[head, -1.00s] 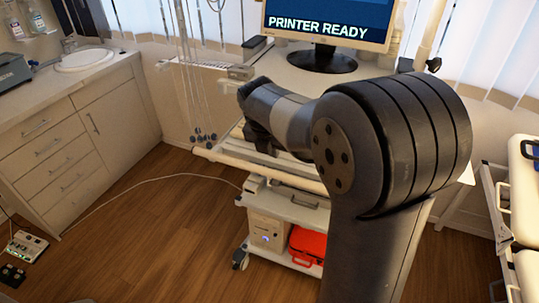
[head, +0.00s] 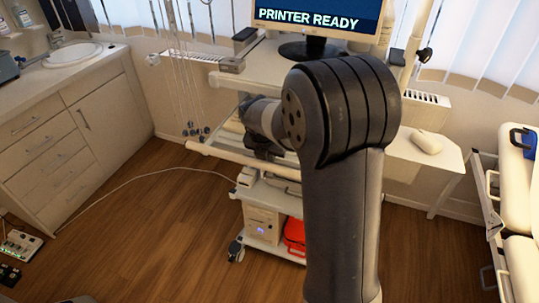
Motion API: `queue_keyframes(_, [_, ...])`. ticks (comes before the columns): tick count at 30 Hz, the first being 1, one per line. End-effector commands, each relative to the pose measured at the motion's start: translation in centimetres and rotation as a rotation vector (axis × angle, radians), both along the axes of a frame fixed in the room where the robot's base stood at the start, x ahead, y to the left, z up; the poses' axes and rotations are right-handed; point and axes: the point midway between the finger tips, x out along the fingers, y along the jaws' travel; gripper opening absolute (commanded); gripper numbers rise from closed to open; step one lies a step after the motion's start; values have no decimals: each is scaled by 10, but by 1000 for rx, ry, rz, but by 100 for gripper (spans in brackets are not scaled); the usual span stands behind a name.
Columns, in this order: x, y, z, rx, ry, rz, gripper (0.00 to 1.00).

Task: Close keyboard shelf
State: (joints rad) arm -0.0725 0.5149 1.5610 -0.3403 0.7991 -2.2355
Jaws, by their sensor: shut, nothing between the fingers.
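The cart (head: 245,78) stands ahead with a monitor (head: 318,20) on its top. Its keyboard shelf, with a pale front bar (head: 215,151), sticks out below the top towards me. My gripper (head: 262,150) is dark and low over the shelf near the bar. It looks shut, with nothing seen in it. My own arm hides the right part of the shelf and most of the cart's middle. I cannot tell whether the fingers touch the shelf.
Lower cart shelves hold a white box (head: 262,222) and a red case (head: 294,236). A sink counter (head: 75,105) stands left and a bed (head: 520,210) right. A white cable (head: 140,180) crosses the wooden floor. A pale device (head: 428,142) rests on the right side surface. Cables hang behind the shelf's left.

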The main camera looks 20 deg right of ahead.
Motion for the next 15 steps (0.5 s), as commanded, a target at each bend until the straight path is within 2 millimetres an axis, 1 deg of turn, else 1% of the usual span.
queue_keyframes(3, [13, -10, 4, 0, 0, -4, 0])
queue_keyframes(7, [25, -19, 3, 1, -1, -3, 0])
queue_keyframes(10, [29, -22, 2, 0, -1, -2, 0])
queue_keyframes(15, [29, -22, 0, 0, -1, -1, 0])
